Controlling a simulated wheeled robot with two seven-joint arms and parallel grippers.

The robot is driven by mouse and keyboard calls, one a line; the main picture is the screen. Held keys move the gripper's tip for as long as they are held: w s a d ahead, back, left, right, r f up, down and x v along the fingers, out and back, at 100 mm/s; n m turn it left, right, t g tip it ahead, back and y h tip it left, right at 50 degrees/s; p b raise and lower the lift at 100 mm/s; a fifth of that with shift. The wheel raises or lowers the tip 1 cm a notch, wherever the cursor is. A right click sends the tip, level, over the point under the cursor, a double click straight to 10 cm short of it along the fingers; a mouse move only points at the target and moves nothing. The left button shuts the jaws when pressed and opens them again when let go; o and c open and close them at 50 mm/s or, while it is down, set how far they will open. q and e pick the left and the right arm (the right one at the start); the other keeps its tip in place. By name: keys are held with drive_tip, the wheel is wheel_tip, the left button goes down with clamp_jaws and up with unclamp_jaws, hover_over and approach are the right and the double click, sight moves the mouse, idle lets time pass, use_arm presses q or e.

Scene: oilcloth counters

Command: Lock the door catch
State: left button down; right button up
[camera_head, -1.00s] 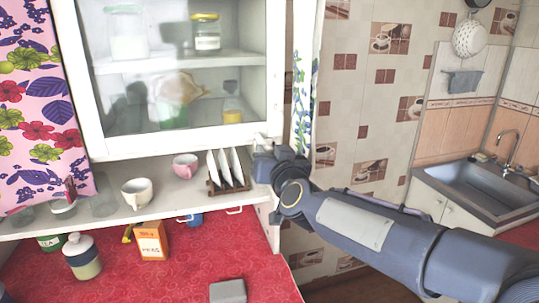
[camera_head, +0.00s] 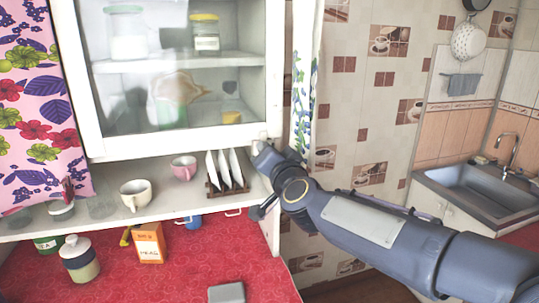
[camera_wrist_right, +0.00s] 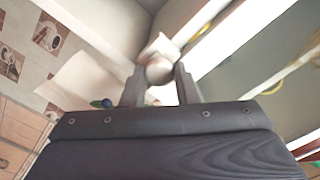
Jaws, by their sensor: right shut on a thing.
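The white cabinet door (camera_head: 185,146) with a glass pane hangs above the open shelf and looks closed. The small catch, with a pale rounded knob (camera_wrist_right: 160,70), is at the door's lower right corner and is mostly hidden by my gripper in the head view. My right gripper (camera_wrist_right: 160,88) reaches up to that corner from the right. Its two fingers stand on either side of the knob and are shut on it. My left gripper is not in view.
On the shelf below stand a cream cup (camera_head: 136,194), a pink cup (camera_head: 183,167) and a plate rack (camera_head: 228,186). A lidded jar (camera_head: 79,260) and an orange box (camera_head: 150,243) stand on the red counter (camera_head: 190,280). A curtain (camera_head: 303,85) hangs close beside the gripper.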

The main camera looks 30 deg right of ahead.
idle(0.3)
drive_tip(key=o, duration=1)
drive_tip(key=b+v, duration=0.1)
drive_tip(key=v, duration=0.6)
drive_tip(key=shift+s, duration=0.4)
drive_tip(key=s+a+f+n+g+y, duration=0.2)
drive_tip(key=s+a+f+n+g, duration=0.1)
drive_tip(key=s+f, duration=0.4)
drive_tip(key=s+a+f+n+g+y, duration=0.3)
drive_tip(key=s+f+g, duration=0.2)
drive_tip(key=f, duration=0.5)
drive_tip(key=s+a+f+n+g+y, duration=0.3)
drive_tip(key=s+f, duration=0.5)
drive_tip(key=shift+s+a+f+g, duration=0.3)
drive_tip(key=shift+a+f+g, duration=0.05)
drive_tip(key=shift+f+g, duration=0.05)
